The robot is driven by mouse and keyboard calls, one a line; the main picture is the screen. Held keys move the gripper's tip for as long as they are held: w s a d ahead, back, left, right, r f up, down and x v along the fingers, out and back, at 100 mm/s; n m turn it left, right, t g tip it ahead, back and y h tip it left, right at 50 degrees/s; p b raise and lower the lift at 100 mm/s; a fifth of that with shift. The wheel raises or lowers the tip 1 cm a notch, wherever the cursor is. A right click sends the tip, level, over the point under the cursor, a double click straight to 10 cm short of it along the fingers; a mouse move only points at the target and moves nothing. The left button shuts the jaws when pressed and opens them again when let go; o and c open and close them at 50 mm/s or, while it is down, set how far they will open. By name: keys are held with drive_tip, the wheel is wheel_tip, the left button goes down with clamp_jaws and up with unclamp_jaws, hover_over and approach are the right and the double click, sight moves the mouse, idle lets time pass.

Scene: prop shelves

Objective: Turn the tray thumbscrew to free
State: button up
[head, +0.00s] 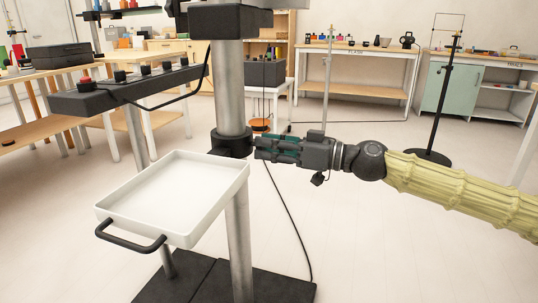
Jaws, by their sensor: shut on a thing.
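A white, empty, shallow tray (172,190) with a black front handle (130,238) stands left of centre in the head view. It sits beside a thick grey upright post (229,85). A black collar (228,143) rings the post just behind the tray's far right corner. My gripper (260,149) comes in level from the right, its dark fingers with teal parts shut at the collar's right side. The fingers hide the tray thumbscrew, so its shape and turn cannot be seen.
A black bar with knobs (130,90) reaches left from near the post, with a looping cable. A black base plate (225,285) lies below the tray. A thin black stand (440,110) is at right. Workbenches line the back. The floor at lower right is clear.

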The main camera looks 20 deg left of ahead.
drive_tip(key=shift+f+n+b, duration=0.15)
drive_tip(key=shift+n+b, duration=0.15)
drive_tip(key=shift+n, duration=0.2)
drive_tip(key=o, duration=1)
drive_tip(key=shift+o, duration=0.2)
drive_tip(key=d, duration=1.2)
drive_tip(key=shift+s, duration=0.15)
